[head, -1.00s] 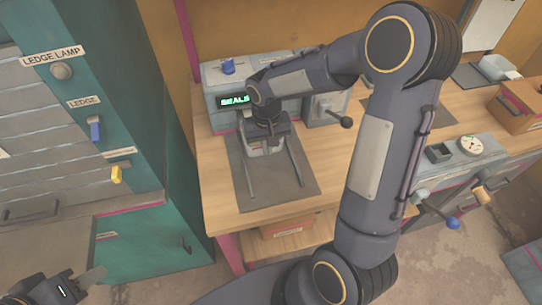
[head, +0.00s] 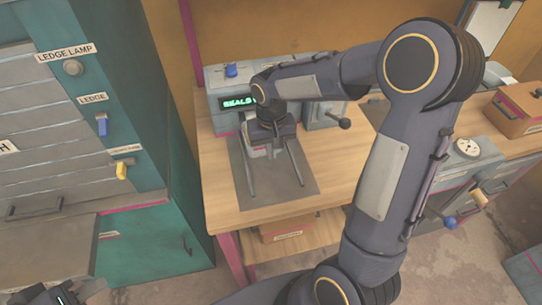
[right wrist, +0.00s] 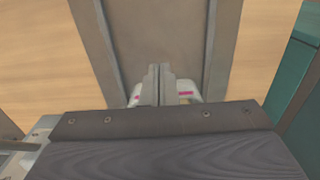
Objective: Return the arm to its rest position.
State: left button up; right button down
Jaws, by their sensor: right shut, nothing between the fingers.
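My right arm rises from the bottom of the head view to a bent elbow, then reaches left across the bench. Its right gripper (head: 264,152) is over the dark mat (head: 290,187) with two rails, in front of the grey press with a green lit display (head: 238,102). In the right wrist view the right gripper's two fingers (right wrist: 158,85) are together and empty. A pale part with pink marks (right wrist: 188,92) shows behind them; I cannot tell if they touch it. My left gripper (head: 75,294) is partly cut off at the bottom left, its jaw state unclear.
The teal cabinet (head: 150,235) with a blue ledge switch (head: 101,124) and yellow switch (head: 122,171) stands left. A black-knobbed lever (head: 344,123) is right of the press. A brown box (head: 519,103) and gauge (head: 467,148) are further right. The bench's front left is clear.

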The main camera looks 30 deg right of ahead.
notch_tip(320, 180, up, 6)
jog(key=r, duration=0.1)
jog(key=s+a+r+t+y, duration=0.1)
jog(key=s+t+y, duration=0.1)
jog(key=s, duration=0.8)
jog(key=s+a+r+n+t+y, duration=0.1)
jog(key=s+a+t, duration=0.1)
jog(key=s, duration=0.7)
jog(key=shift+s+a+t+y, duration=0.15)
jog(key=shift+s+t+y, duration=0.25)
jog(key=shift+t, duration=0.4)
